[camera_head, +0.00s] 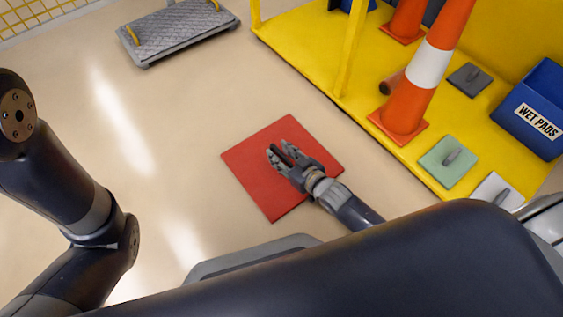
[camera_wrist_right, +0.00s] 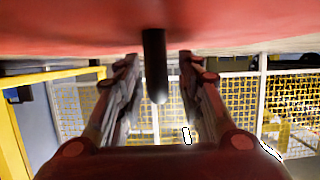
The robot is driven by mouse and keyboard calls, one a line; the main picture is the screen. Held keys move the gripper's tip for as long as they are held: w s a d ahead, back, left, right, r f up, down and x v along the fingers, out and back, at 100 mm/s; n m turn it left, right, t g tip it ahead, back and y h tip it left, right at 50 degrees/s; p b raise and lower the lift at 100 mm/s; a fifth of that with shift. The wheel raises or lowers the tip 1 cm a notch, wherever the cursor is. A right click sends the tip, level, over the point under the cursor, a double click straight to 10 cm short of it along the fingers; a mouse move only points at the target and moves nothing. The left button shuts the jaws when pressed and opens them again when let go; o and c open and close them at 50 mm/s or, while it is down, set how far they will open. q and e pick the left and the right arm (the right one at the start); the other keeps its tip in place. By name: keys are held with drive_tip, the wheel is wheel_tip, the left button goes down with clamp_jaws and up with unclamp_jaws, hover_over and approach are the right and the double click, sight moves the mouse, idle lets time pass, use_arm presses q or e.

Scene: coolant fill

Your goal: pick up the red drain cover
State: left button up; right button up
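The red drain cover (camera_head: 262,186) is a flat square plate lying on the floor in the middle of the head view. In the right wrist view its red surface (camera_wrist_right: 70,35) fills the top, and its dark upright handle (camera_wrist_right: 155,65) shows in the middle. My right gripper (camera_head: 282,149) is over the cover. In the wrist view the right gripper (camera_wrist_right: 158,75) is open, with one finger on each side of the handle and a visible gap on both sides. My left arm is at the left of the head view; its gripper is out of frame.
A yellow platform (camera_head: 305,50) at the right holds orange cones (camera_head: 405,108), a green pad with a handle (camera_head: 445,165), a white one (camera_head: 492,188), a grey one (camera_head: 468,77) and a blue WET PADS box (camera_head: 535,105). A grey wheeled platform (camera_head: 175,35) stands at the back left. Floor left of the cover is clear.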

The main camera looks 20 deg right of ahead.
clamp_jaws()
drive_tip(key=shift+r, duration=0.1)
